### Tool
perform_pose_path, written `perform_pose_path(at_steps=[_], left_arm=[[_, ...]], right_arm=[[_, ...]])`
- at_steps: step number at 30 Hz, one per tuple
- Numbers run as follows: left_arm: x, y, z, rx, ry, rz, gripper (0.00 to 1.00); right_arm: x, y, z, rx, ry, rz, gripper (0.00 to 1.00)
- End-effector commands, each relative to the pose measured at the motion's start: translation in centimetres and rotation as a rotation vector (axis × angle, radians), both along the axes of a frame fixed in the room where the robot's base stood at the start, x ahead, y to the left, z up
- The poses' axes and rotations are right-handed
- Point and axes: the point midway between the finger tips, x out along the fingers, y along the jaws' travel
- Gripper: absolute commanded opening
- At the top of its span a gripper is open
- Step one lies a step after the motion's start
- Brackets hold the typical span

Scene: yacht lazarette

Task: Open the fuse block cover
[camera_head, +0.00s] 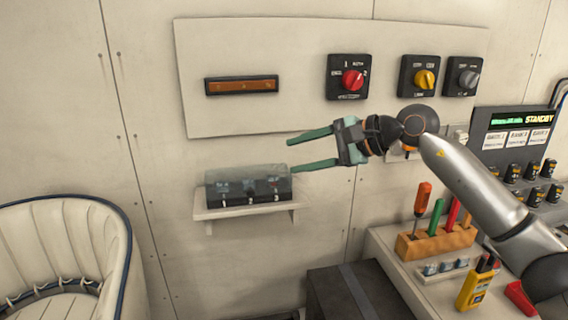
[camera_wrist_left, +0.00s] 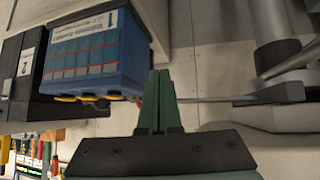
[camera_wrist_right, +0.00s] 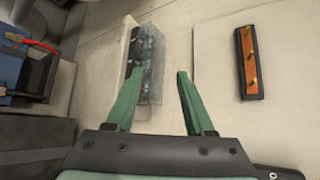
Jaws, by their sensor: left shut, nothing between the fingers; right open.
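The fuse block (camera_head: 248,197) sits on a small white wall shelf, under a clear, smoky cover (camera_head: 230,178). The cover looks closed over the block. My right gripper (camera_head: 290,155) is open and empty, to the right of the cover, its green fingers pointing left towards it. In the right wrist view the covered fuse block (camera_wrist_right: 148,62) lies ahead of the open fingers (camera_wrist_right: 158,75); I cannot tell if a fingertip touches it. My left gripper (camera_wrist_left: 159,75) shows only in the left wrist view, shut with nothing between its fingers.
A wall panel above carries a brown bar (camera_head: 242,85) and red (camera_head: 352,80), yellow (camera_head: 425,79) and grey rotary switches. A bench with a tool rack (camera_head: 436,242) stands at right, a white seat (camera_head: 62,250) at left. A blue battery (camera_wrist_left: 95,52) is near my left gripper.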

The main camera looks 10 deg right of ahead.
Motion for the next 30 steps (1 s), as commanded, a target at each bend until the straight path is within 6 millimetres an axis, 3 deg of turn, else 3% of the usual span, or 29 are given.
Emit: perform_pose_path(at_steps=[11, 16, 20, 24, 30], left_arm=[[0.0, 0.0, -0.1, 0.0, 0.0, 0.0, 0.0], [0.0, 0.0, -0.1, 0.0, 0.0, 0.0, 0.0], [0.0, 0.0, -0.1, 0.0, 0.0, 0.0, 0.0], [0.0, 0.0, -0.1, 0.0, 0.0, 0.0, 0.0], [0.0, 0.0, -0.1, 0.0, 0.0, 0.0, 0.0]], right_arm=[[-0.3, -0.3, 0.3, 0.001, 0.0, 0.001, 0.54], [-0.9, 1.5, -1.4, 0.098, 0.069, 0.023, 0.54], [-2.3, 5.1, -4.3, 0.349, 0.248, 0.055, 0.54], [-4.3, 8.4, -7.2, 0.718, 0.533, 0.056, 0.54], [-6.0, 9.5, -11.2, 1.251, 0.981, -0.026, 0.54]])
